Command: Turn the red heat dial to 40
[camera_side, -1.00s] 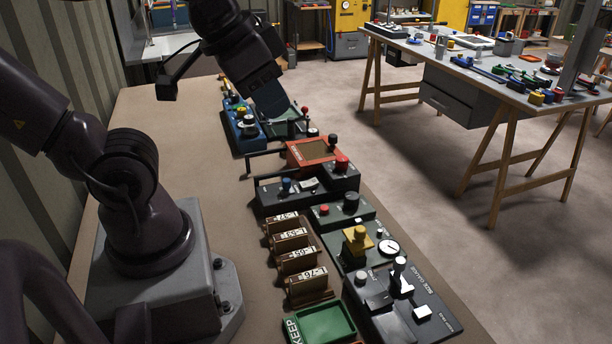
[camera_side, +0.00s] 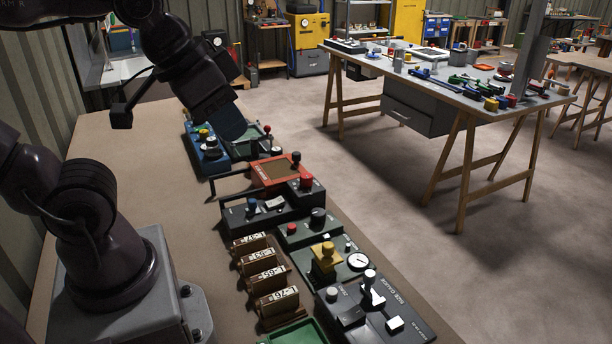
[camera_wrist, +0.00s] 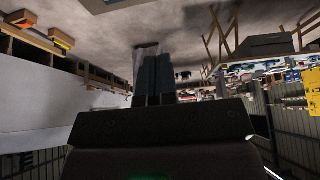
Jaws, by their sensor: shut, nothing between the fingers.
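A red knob (camera_side: 305,182) stands on the right part of a dark box (camera_side: 262,216), which also carries a blue knob (camera_side: 251,205). A second, smaller red knob (camera_side: 291,229) sits on a green box beside a black knob. I cannot read any scale or the number 40, so which one is the heat dial is not certain. My gripper (camera_side: 229,124) hangs above the far end of the row of devices, apart from both red knobs. In the wrist view its fingers (camera_wrist: 154,78) are together and empty. No dial shows clearly in the wrist view.
An orange-red framed panel (camera_side: 276,171) with a dark knob is beside the dark box. Nearer are label blocks (camera_side: 262,261), a yellow knob (camera_side: 324,257) and a size gauge (camera_side: 385,318). Bare bench lies left of the row.

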